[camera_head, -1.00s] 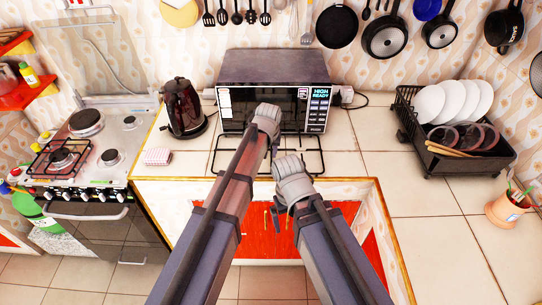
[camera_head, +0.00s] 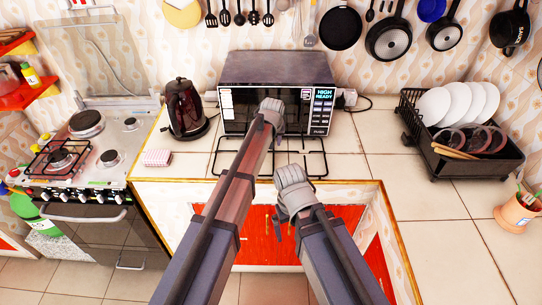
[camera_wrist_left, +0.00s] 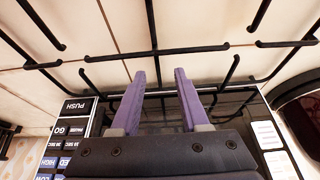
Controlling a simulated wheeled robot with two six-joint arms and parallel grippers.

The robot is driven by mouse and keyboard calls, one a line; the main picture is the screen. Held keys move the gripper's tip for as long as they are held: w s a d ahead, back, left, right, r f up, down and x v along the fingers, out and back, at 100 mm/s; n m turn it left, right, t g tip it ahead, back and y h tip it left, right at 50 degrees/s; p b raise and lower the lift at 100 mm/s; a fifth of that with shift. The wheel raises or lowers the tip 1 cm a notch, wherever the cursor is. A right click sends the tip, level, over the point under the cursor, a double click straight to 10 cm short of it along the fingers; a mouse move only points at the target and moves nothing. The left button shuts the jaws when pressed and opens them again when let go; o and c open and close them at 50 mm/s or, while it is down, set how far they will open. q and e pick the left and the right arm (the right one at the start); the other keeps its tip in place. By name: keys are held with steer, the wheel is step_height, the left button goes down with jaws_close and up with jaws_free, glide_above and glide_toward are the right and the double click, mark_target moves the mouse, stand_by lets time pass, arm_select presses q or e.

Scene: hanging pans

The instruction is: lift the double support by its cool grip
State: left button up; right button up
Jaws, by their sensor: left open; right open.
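The double support (camera_head: 313,140) is a black wire rack lying on the tiled counter in front of the microwave; my arms cover its middle in the head view. In the left wrist view its dark bars (camera_wrist_left: 200,49) run across the picture, some just beyond the fingertips. My left gripper (camera_wrist_left: 160,72) is open and empty, its two purple fingers apart over the rack; I cannot tell whether they touch it. In the head view its fingers are hidden behind the wrist. My right gripper (camera_head: 292,185) is open, in front of the counter edge and away from the rack.
The microwave (camera_head: 275,68) stands close behind the rack. A dark kettle (camera_head: 185,108) and a pink sponge (camera_head: 157,157) are to the left, before the stove (camera_head: 90,150). A dish rack (camera_head: 470,165) with plates is at right. Bare counter (camera_head: 365,165) lies between.

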arm_select(q)
steer(key=b+x, duration=0.2)
steer(key=x, duration=0.1)
steer(key=b+x, duration=0.1)
steer(key=b, duration=0.1)
steer(key=shift+s+d+f, duration=0.25)
steer(key=shift+s+f, duration=0.05)
steer(key=shift+s, duration=0.05)
steer(key=shift+w+f+b, duration=0.25)
steer(key=shift+f+b, duration=0.05)
steer(key=shift+f, duration=0.05)
steer(key=shift+r, duration=0.1)
jaws_close()
stand_by(0.6)
